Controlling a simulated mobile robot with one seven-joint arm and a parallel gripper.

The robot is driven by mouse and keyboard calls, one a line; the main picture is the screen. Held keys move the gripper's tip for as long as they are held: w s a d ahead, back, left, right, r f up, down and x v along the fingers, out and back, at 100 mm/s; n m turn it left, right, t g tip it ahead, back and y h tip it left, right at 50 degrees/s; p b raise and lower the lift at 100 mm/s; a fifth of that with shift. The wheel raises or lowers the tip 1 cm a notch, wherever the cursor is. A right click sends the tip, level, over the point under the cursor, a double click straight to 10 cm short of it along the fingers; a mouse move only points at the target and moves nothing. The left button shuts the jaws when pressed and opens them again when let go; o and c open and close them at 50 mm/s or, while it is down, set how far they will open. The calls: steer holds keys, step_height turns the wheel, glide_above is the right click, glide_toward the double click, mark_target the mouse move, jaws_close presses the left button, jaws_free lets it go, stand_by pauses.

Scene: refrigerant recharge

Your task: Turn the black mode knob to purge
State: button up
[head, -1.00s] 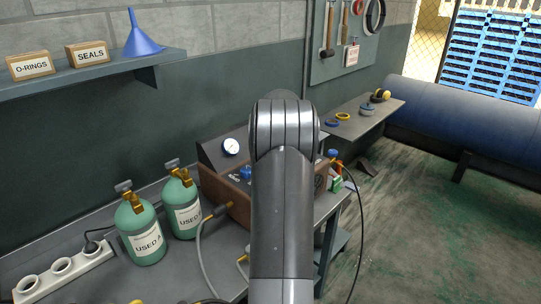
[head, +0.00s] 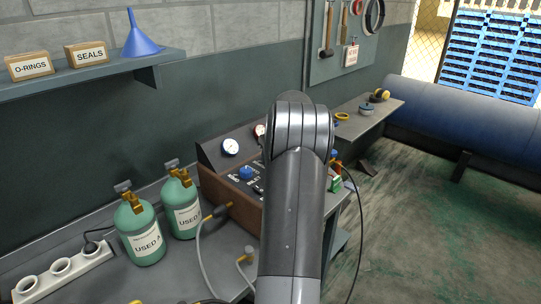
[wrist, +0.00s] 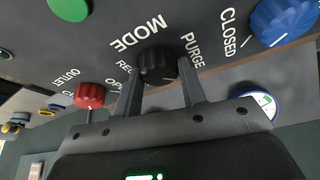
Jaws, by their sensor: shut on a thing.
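The black mode knob (wrist: 157,64) sits on the dark panel under the word MODE in the wrist view. PURGE is printed to its right, and a partly hidden label starting with "REC" is to its left. My gripper (wrist: 160,82) is shut on the knob, with one finger on each side. I cannot clearly make out which label the knob's pointer faces. In the head view my arm hides the gripper and the knob, and only the left part of the machine's panel (head: 230,170) shows.
On the panel, a blue knob (wrist: 284,20) marked CLOSED and a gauge (wrist: 262,104) are to the right; a red knob (wrist: 89,96) marked OUTLET is to the left. A green button (wrist: 70,8) is nearby. Two green bottles (head: 140,232) and a power strip (head: 62,270) stand left of the machine.

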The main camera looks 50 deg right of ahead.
steer(key=o, duration=1)
steer(key=v, duration=1)
steer(key=shift+s+r, duration=0.2)
steer(key=shift+r, duration=0.15)
steer(key=s+a+r+n, duration=0.1)
steer(key=a+r, duration=0.3)
steer(key=a, duration=1.1)
steer(key=s+a+r, duration=0.1)
steer(key=a+r, duration=0.3)
steer(key=a, duration=1.1)
steer(key=shift+n+t+y, duration=0.6)
steer(key=shift+n, duration=0.3)
steer(key=s+a+f, duration=0.2)
steer(key=s+a, duration=0.4)
steer(key=s+a+f, duration=0.2)
steer(key=s+a, duration=0.5)
steer(key=s+a+f, duration=0.3)
steer(key=s+a, duration=0.3)
steer(key=a, duration=0.1)
steer(key=shift+s+a, duration=0.1)
steer(key=shift+s, duration=0.3)
